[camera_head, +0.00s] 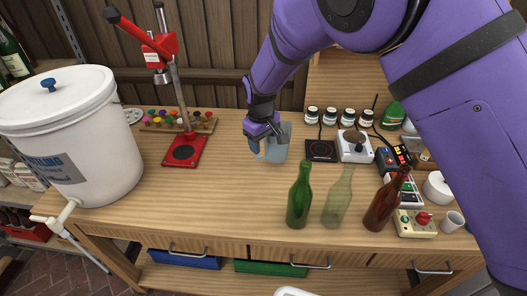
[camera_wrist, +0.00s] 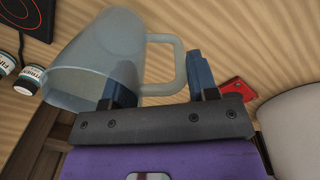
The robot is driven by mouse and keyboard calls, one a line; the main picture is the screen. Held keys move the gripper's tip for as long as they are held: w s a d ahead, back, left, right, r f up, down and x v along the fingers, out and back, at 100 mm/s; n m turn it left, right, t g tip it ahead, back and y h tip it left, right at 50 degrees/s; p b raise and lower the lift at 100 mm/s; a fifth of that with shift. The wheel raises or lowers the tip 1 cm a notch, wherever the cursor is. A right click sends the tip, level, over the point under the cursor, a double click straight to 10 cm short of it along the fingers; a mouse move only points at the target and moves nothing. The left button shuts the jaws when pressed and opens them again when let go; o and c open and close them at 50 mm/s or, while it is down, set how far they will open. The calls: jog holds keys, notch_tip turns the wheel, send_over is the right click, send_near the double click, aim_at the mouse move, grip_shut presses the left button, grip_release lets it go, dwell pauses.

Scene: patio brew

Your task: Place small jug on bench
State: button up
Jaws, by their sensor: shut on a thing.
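The small jug (camera_head: 277,143) is translucent and bluish, with a handle on its left side in the head view. My gripper (camera_head: 259,143) is at that handle, over the middle of the bench. In the wrist view the jug (camera_wrist: 98,62) appears large, and its handle lies between the two blue fingers of my gripper (camera_wrist: 160,88). The gripper is shut on the handle. The wooden bench (camera_head: 232,190) is below the jug. I cannot tell whether the jug's base touches the bench top.
Green (camera_head: 299,197), clear (camera_head: 338,198) and brown (camera_head: 385,203) bottles stand along the front. A black plate (camera_head: 321,150) and a scale (camera_head: 355,146) are to the right of the jug. A red capper (camera_head: 182,150) and white bucket (camera_head: 75,130) are left. Bench top between capper and jug is clear.

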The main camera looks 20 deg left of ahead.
aim_at(263, 159)
jog(key=shift+f, duration=1.95)
jog(key=shift+f, duration=0.15)
jog(key=o, duration=1.1)
jog(key=shift+o, duration=0.2)
notch_tip(263, 159, up, 12)
jog(key=shift+s, duration=0.25)
jog(key=shift+r, duration=0.2)
